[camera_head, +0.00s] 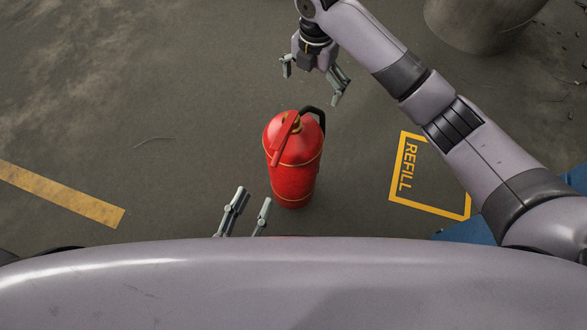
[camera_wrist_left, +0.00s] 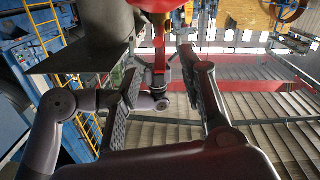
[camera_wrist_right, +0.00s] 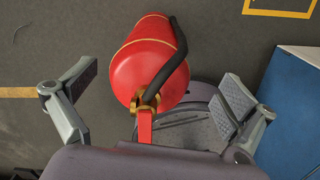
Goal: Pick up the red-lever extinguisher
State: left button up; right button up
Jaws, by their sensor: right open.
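The fire extinguisher (camera_head: 291,182) stands upright on the floor, red with gold bands, a black hose or handle and a red lever (camera_head: 285,138). My left gripper (camera_head: 252,200) is open and empty in front of it, low and slightly left, apart from the body. In the left wrist view, a red part shows at the top beyond the open fingers (camera_wrist_left: 165,85). My right gripper (camera_head: 312,80) is open behind and above it. In the right wrist view the extinguisher (camera_wrist_right: 140,70) appears between the open fingers (camera_wrist_right: 155,95), with its lever (camera_wrist_right: 145,126) pointing down the picture.
A yellow REFILL outline (camera_head: 398,165) is painted on the floor to the right. A yellow stripe (camera_head: 60,195) lies at left. A blue object (camera_wrist_right: 290,100) shows at right, and a grey cylindrical object (camera_head: 480,25) stands at back right. The floor left of the extinguisher is clear.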

aim_at(284, 140)
pick_arm(q)
jog(key=x, duration=1.6)
jog(key=shift+w+r, duration=0.1)
jog(key=shift+w, duration=0.2)
pick_arm(e)
notch_tip(284, 140, down, 17)
jog(key=shift+r, duration=0.2)
